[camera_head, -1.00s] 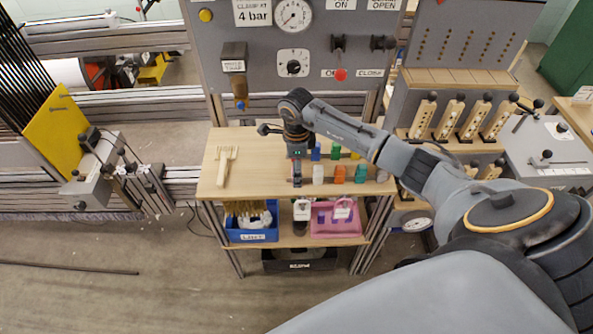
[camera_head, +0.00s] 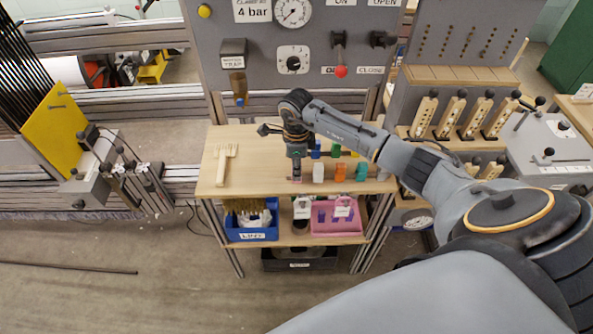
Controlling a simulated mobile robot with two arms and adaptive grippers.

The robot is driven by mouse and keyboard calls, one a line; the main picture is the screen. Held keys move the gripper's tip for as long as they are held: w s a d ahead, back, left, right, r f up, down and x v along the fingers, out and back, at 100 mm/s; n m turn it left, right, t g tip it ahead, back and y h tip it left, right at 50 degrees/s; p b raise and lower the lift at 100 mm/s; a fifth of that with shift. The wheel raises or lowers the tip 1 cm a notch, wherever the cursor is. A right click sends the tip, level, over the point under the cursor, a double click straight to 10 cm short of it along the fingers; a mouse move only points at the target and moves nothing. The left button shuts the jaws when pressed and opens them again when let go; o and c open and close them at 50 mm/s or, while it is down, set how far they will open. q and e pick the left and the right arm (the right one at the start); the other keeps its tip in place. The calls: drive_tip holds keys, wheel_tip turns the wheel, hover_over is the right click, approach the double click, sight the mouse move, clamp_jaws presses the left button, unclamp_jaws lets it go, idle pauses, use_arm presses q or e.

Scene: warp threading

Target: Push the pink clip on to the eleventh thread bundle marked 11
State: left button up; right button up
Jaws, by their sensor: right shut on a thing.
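My right gripper (camera_head: 296,174) points straight down over the wooden table top, left of a group of coloured clips. It is shut on a small pinkish thing (camera_head: 295,179), which looks like the pink clip and is mostly hidden by the fingers. It is at or just above the wood; I cannot tell which. Dark thread strands (camera_head: 22,75) run down at the far upper left to a yellow plate (camera_head: 55,125). No number 11 can be read there. My left gripper is out of view.
A white clip (camera_head: 318,172), an orange clip (camera_head: 340,173) and a green clip (camera_head: 361,172) stand close right of the gripper, with more behind. A wooden comb (camera_head: 223,165) lies on the table (camera_head: 250,180) at left. A lever panel (camera_head: 290,60) rises behind.

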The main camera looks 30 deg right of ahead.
drive_tip(key=shift+r, duration=0.15)
drive_tip(key=shift+r+p, duration=2)
drive_tip(key=shift+r, duration=0.85)
